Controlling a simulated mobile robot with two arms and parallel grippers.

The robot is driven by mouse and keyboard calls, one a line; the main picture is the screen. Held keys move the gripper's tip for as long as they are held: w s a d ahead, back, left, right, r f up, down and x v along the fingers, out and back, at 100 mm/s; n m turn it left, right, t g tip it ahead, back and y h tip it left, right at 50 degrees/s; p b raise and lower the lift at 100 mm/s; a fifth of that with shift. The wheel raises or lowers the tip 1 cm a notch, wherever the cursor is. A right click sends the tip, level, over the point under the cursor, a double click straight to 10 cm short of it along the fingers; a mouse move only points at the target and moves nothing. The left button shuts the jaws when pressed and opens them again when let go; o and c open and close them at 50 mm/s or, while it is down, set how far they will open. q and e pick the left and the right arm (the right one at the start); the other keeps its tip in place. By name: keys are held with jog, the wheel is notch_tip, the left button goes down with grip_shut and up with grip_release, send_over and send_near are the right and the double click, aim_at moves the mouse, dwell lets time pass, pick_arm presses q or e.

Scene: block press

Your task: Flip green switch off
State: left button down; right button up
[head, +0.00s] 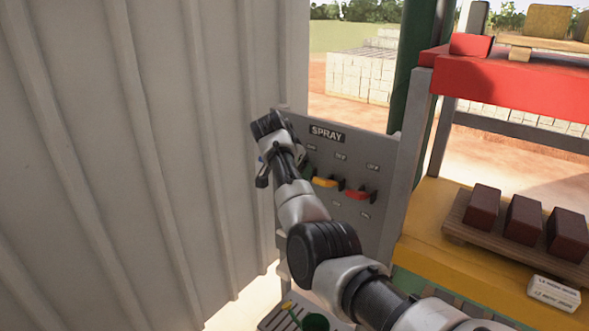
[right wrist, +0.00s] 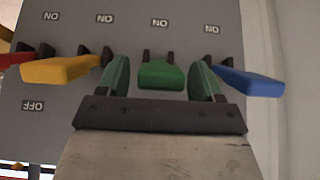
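The green switch (right wrist: 161,75) is a short lever on the grey panel, between the blue and yellow switches. In the right wrist view, which shows the panel upside down, my right gripper (right wrist: 160,88) is open, with one green-padded finger on each side of the lever. Small gaps show on both sides, so the fingers look apart from it. An ON label (right wrist: 160,22) sits above it in that view. Whether the lever is on or off I cannot tell. In the head view my right arm hides the green switch. My left gripper is not in view.
A yellow switch (head: 324,183) and a red switch (head: 357,194) are on the panel marked SPRAY (head: 327,133). A blue switch (right wrist: 247,81) is close beside one finger. A corrugated wall (head: 130,170) stands left of the panel. Dark bricks (head: 523,218) lie on a pallet at the right.

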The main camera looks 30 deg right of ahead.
jog(key=shift+r, duration=0.1)
jog(key=b+v, duration=0.4)
jog(key=v, duration=0.6)
jog(key=shift+a+r, duration=0.2)
jog(key=shift+r, duration=0.05)
